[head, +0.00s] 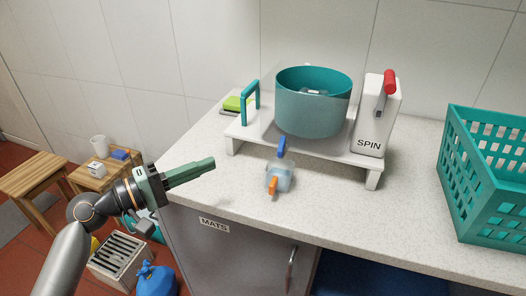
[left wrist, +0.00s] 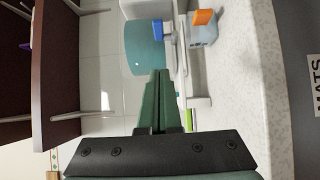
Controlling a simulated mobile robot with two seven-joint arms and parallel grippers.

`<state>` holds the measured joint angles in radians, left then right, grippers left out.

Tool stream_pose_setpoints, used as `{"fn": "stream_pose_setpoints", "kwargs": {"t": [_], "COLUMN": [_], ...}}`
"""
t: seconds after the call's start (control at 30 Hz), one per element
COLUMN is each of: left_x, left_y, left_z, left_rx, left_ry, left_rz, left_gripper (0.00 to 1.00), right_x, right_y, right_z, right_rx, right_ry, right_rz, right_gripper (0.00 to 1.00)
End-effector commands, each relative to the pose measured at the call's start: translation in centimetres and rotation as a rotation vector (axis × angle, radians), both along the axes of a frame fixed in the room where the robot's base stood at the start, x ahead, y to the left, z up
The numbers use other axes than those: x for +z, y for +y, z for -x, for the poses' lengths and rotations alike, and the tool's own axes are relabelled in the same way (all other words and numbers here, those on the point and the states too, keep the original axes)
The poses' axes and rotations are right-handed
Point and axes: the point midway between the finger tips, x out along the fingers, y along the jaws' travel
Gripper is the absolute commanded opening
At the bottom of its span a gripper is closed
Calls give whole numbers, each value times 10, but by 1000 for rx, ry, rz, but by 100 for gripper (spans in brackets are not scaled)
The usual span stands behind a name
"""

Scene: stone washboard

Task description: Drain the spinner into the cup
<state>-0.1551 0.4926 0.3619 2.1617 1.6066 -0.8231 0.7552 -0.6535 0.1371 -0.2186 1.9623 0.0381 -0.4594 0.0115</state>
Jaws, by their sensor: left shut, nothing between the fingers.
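The spinner stands on the counter: a teal drum (head: 313,105) on a white raised stand (head: 240,132), with a white SPIN box and a red-knobbed lever (head: 389,82) at its right. A blue spout lever (head: 282,147) sticks out at the stand's front edge. A clear cup (head: 281,178) with an orange handle (head: 272,187) stands on the counter below it; its contents are unclear. My left gripper (head: 213,162) is shut and empty, left of the cup and above the counter's left edge. The left wrist view shows its closed fingers (left wrist: 159,74), the drum (left wrist: 150,48) and the cup (left wrist: 203,36). My right gripper is out of view.
A teal basket (head: 480,190) stands at the counter's right. A green sponge (head: 235,103) lies behind the stand's left side. The counter left of the cup is clear. Wooden stools, a crate and a blue bag (head: 155,280) are on the floor at left.

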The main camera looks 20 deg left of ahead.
Motion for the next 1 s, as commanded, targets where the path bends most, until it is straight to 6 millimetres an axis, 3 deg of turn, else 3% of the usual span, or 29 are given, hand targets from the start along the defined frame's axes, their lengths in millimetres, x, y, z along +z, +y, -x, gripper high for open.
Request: {"fn": "stream_pose_setpoints", "kwargs": {"t": [0.17,0.53,0.73,1.0], "left_x": [3,3,2,0], "left_y": [-13,-62,-90,-101], "left_z": [-17,-78,-80,-81], "left_rx": [-1,-1,0,1], "left_ry": [-3,-3,0,0], "left_rz": [3,3,3,0], "left_gripper": [0,0,0,0], "right_x": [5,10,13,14], "right_y": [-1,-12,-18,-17], "right_z": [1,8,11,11], "right_rx": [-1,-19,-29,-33], "right_ry": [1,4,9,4], "right_rz": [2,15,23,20], "right_gripper": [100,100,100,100]}}
